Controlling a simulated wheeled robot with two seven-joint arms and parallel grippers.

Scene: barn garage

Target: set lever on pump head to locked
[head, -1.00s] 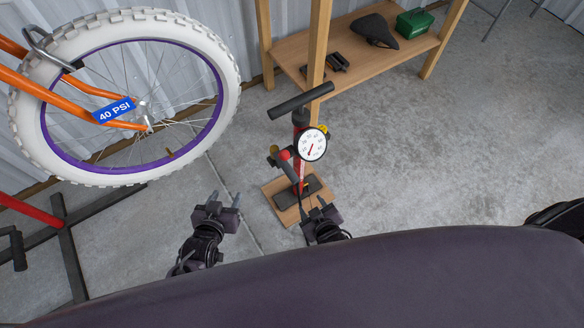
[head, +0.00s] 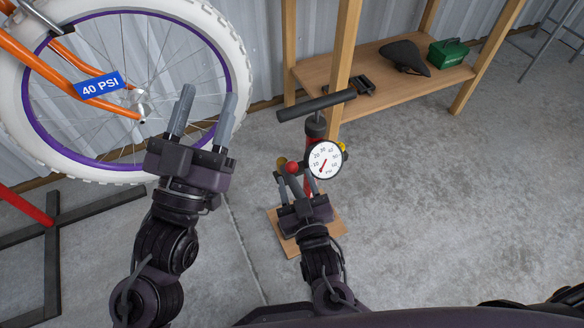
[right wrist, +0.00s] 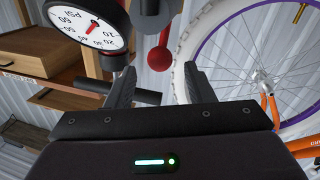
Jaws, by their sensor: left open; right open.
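The red floor pump (head: 314,130) stands on a wooden board, with a black T-handle (head: 316,105) and a round white gauge (head: 324,160). Beside the gauge, a red ball-ended lever (head: 292,168) shows; in the right wrist view its red ball (right wrist: 160,58) hangs below a dark pump head (right wrist: 152,14). My right gripper (head: 297,178) is open, its fingers close to the lever. In the right wrist view the ball lies just beyond and between the open fingertips (right wrist: 158,82), apparently ungripped. My left gripper (head: 206,95) is open and empty, raised in front of the wheel.
A white-tyred wheel (head: 205,20) with a purple rim and a 40 PSI tag (head: 98,86) is at left. A wooden shelf (head: 310,72) holds a saddle (head: 405,57) and a green box (head: 449,53) behind the pump. Floor at right is clear.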

